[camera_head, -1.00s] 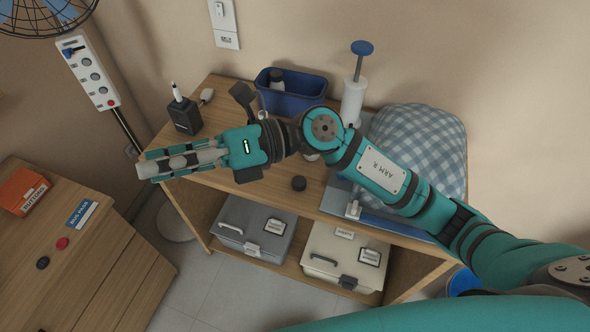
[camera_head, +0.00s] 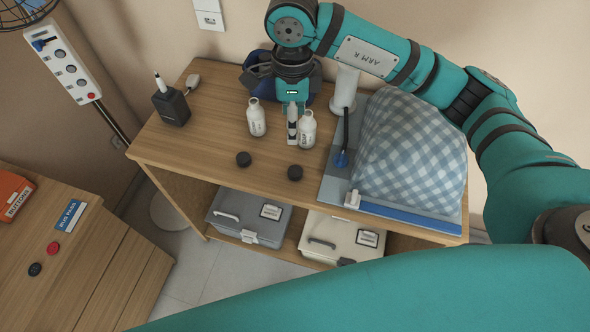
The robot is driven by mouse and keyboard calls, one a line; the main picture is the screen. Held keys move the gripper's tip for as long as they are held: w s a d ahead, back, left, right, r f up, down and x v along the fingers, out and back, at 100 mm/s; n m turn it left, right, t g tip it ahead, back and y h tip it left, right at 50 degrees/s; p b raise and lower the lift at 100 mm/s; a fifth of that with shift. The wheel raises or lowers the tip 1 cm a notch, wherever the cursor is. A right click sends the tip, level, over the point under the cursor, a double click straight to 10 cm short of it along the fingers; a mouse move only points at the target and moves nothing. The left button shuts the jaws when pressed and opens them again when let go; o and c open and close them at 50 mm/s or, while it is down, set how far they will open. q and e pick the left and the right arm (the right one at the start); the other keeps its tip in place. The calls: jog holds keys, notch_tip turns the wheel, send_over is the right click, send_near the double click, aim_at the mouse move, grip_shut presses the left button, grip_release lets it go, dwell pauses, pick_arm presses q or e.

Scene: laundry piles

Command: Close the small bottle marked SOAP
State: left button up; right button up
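Two small white bottles stand upright and uncapped-looking on the wooden shelf unit's top: a left bottle (camera_head: 256,118) and a right bottle (camera_head: 307,130). Their labels are too small to read surely, so I cannot tell which is marked SOAP. Two dark round caps lie in front of them, a left cap (camera_head: 243,159) and a right cap (camera_head: 295,172). My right gripper (camera_head: 292,125) points down between the bottles, close to the right one. Its fingers are seen edge-on, so its opening is unclear. My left gripper is out of view.
A black box with a white pen-like tip (camera_head: 171,107) is at the left. The blue bin (camera_head: 255,82) is partly hidden behind my gripper. The front left top is clear.

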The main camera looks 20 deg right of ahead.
jog(key=p, duration=0.3)
send_over(296, 171)
jog(key=f, duration=1.2)
jog(key=shift+w+a, duration=0.15)
jog(key=shift+w, duration=0.25)
jog(key=shift+s+f, duration=0.1)
jog(key=f, duration=0.1)
jog(key=f+p, duration=0.1)
jog(key=f, duration=0.2)
jog(key=shift+s+d+f+p, duration=0.15)
jog(key=shift+s+d+p, duration=0.05)
jog(key=shift+s+p, duration=0.15)
jog(key=shift+w+f, duration=0.1)
jog(key=shift+f, duration=0.2)
jog(key=c, duration=0.8)
